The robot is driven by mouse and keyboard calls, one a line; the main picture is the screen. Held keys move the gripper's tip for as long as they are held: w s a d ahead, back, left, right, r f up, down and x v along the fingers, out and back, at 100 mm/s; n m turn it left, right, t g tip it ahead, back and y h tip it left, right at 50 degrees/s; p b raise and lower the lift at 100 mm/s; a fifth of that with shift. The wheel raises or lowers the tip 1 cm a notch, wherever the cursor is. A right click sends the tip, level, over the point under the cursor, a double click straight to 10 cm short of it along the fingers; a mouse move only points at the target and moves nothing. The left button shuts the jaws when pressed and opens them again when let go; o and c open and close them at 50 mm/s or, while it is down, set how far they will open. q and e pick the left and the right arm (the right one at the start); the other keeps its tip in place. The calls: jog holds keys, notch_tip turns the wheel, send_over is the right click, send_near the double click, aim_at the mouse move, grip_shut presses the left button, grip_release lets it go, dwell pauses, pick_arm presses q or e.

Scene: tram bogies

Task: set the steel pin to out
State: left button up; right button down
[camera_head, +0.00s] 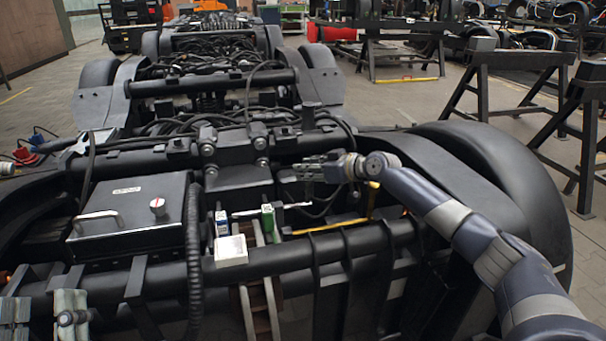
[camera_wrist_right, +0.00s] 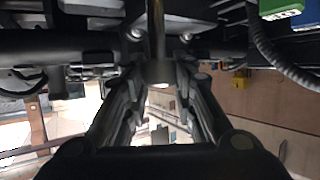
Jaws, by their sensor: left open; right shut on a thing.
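My right gripper (camera_head: 298,170) reaches in from the right above the bogie frame, its fingers pointing left. In the right wrist view the right gripper (camera_wrist_right: 160,80) is closed around the end of a grey round rod, which looks like the steel pin (camera_wrist_right: 157,45). The rod runs up the picture from between the fingertips towards the dark frame. How far it sits in its seat cannot be told. In the head view the pin's held end is not clear behind the fingers.
A yellow bar (camera_head: 373,200) lies below my right wrist. Cables and pipes crowd the frame behind.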

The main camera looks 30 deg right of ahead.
jog(key=shift+d, duration=0.15)
jog(key=c, duration=1.3)
grip_release()
jog(key=shift+s, duration=0.1)
jog(key=v, duration=1.2)
